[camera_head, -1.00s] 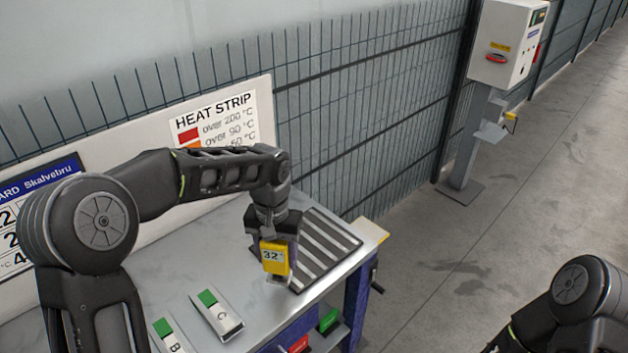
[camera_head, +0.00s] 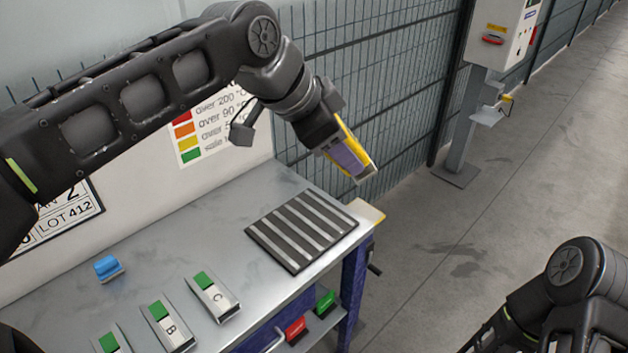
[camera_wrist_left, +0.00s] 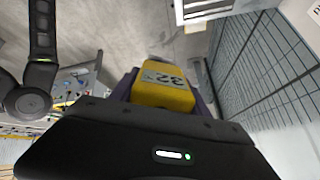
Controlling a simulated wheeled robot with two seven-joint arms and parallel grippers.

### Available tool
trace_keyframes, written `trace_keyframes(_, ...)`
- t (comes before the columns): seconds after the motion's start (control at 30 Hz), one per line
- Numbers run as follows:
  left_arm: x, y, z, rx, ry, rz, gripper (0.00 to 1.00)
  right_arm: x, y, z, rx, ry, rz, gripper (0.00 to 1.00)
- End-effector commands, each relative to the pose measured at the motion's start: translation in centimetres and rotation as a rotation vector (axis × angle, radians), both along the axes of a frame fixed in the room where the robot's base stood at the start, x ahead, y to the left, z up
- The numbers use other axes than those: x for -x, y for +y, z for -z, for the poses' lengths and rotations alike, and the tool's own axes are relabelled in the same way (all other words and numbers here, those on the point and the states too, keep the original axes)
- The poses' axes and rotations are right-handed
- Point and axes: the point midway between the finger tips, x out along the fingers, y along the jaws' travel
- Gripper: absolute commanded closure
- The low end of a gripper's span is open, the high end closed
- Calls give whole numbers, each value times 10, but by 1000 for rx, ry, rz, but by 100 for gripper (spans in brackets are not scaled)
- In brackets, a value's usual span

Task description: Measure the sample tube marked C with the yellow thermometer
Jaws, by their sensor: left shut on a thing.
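The yellow thermometer (camera_head: 352,160) is in my left gripper (camera_head: 345,158), raised in the air over the right end of the table, tilted. In the left wrist view the thermometer (camera_wrist_left: 163,87) sits between the jaws, its display reading about 32. The sample marked C (camera_head: 214,296) lies on the table's front part, a pale block with a green patch at its far end. The gripper is well above and to the right of it. My right arm shows at the lower right; its gripper is out of the picture.
Block B (camera_head: 167,326) and another green-patched block (camera_head: 108,343) lie left of C. A striped dark mat (camera_head: 301,229) covers the table's right end. A blue object (camera_head: 108,268) lies at the left. A wire fence (camera_head: 380,100) stands behind. Red (camera_head: 295,329) and green (camera_head: 325,303) items sit below.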

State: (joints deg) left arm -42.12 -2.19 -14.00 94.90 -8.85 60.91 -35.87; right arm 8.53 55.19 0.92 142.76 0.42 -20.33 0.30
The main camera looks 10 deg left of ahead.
Motion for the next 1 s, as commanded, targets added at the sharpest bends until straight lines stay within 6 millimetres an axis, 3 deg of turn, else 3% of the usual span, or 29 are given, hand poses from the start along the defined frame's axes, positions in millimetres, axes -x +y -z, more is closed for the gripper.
trace_keyframes(0.03, 11, -8, -20, 22, -57, 71, 80, 0, 0, 2, -1, -1, 0, 20)
trace_keyframes(0.23, 57, -25, -91, 105, -294, 370, 80, -1, 0, 6, -2, -3, 0, 20)
trace_keyframes(0.5, 122, -24, -168, 262, -653, 757, 80, -1, 1, 11, -3, -4, -2, 20)
trace_keyframes(0.7, 147, -16, -196, 359, -840, 926, 80, -2, 1, 13, -4, -6, -1, 20)
trace_keyframes(1.0, 153, -11, -204, 395, -914, 982, 80, -2, 1, 14, -4, -6, -2, 20)
